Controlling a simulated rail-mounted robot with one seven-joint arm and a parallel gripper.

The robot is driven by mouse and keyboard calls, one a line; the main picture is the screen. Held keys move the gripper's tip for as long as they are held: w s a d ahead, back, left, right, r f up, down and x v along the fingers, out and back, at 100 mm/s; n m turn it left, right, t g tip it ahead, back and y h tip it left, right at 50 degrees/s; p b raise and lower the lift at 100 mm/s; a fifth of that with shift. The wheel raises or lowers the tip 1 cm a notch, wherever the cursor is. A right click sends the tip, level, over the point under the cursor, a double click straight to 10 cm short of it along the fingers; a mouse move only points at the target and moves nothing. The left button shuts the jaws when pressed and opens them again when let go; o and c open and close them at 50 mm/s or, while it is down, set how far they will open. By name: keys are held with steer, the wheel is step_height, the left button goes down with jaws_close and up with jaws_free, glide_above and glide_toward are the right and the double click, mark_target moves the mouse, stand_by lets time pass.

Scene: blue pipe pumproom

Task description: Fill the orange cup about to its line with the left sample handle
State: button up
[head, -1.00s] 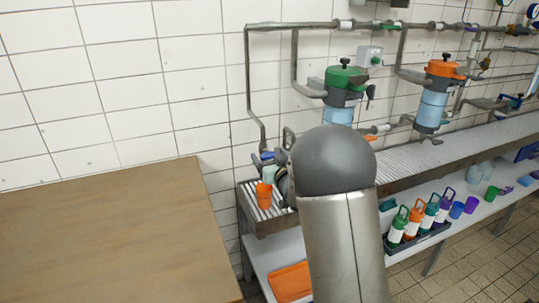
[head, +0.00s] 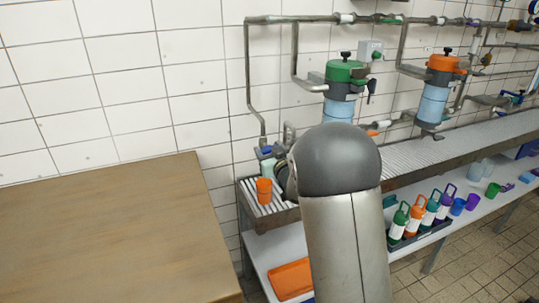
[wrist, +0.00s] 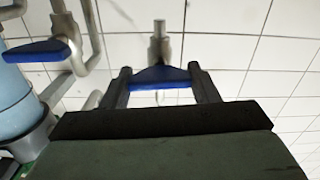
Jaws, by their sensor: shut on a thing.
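The orange cup (head: 264,190) stands upright on the slatted drain at the left end of the bench in the head view. Its line and any contents are too small to make out. My gripper (wrist: 157,76) is shut on a blue sample handle (wrist: 160,85), which lies between its two dark fingers in the wrist view. A metal stem (wrist: 159,40) shows just beyond that handle. A second blue handle (wrist: 30,52) is at the left of the wrist view, clear of my fingers. In the head view my arm hides most of the gripper and the tap.
Grey pipes and a green-topped filter (head: 345,73) and orange-topped filter (head: 441,66) stand behind the bench. The lower shelf holds several bottles (head: 416,214) and an orange tray (head: 290,280). A wooden table (head: 110,235) at left is bare.

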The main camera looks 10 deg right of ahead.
steer(key=n+b, duration=0.1)
steer(key=b, duration=0.1)
steer(key=n+b, duration=0.1)
steer(key=b, duration=0.1)
steer(key=shift+f, duration=0.4)
steer(key=n+b, duration=0.2)
steer(key=b, duration=0.1)
steer(key=shift+a+n+b, duration=0.1)
steer(key=shift+n+b, duration=0.2)
steer(key=shift+b, duration=0.05)
steer(key=n+b, duration=0.2)
steer(key=b, duration=0.1)
steer(key=shift+r, duration=0.25)
steer(key=shift+r+n, duration=0.1)
steer(key=shift+n, duration=0.2)
steer(key=o, duration=1)
steer(key=s+d, duration=0.1)
steer(key=s, duration=0.4)
steer(key=s+d, duration=0.1)
steer(key=s, duration=0.5)
steer(key=s+d, duration=0.1)
steer(key=s, duration=0.5)
steer(key=shift+s+d, duration=0.1)
steer(key=shift+d, duration=0.05)
